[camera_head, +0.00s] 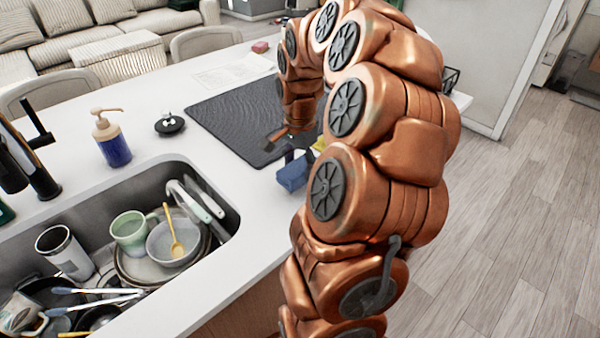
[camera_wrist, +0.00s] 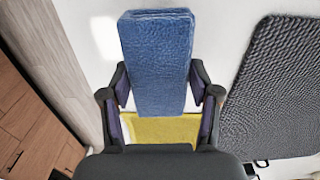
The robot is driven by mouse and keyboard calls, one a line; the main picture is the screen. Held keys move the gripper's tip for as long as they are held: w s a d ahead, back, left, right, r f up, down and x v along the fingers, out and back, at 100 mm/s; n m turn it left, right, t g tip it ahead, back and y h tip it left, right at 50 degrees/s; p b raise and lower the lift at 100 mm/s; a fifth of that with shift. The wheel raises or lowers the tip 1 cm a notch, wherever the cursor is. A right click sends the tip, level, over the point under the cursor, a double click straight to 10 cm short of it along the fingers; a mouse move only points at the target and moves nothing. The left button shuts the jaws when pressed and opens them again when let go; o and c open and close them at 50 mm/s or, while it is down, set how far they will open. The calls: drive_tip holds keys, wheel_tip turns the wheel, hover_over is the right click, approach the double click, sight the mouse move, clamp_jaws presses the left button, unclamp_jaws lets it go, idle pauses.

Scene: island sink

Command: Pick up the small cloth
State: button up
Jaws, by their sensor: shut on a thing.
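A small blue cloth (camera_wrist: 156,50), thick and block-like, stretches forward between the fingers of my gripper (camera_wrist: 158,84) in the wrist view. The fingertips press on its two sides. In the head view the blue cloth (camera_head: 292,173) shows near the counter's edge, left of my arm. A yellow piece (camera_wrist: 162,130) lies behind or under the cloth, between the finger bases; I cannot tell whether it is attached to the cloth. My arm hides most of the gripper in the head view, and whether the cloth touches the counter is unclear.
A dark textured mat (camera_head: 240,118) lies on the white counter (camera_head: 205,305) beside the gripper. The sink (camera_head: 225,222) at left holds dishes and utensils. A soap bottle (camera_head: 111,140) and a small black dish (camera_head: 169,125) stand behind it. Open floor lies at right.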

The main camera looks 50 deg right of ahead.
drive_tip(key=s+a+r+b, duration=0.1)
drive_tip(key=s+a+b, duration=0.3)
drive_tip(key=s+a, duration=0.6)
drive_tip(key=shift+s+a+r, duration=0.25)
drive_tip(key=shift+s+a, duration=0.1)
drive_tip(key=shift+s, duration=0.45)
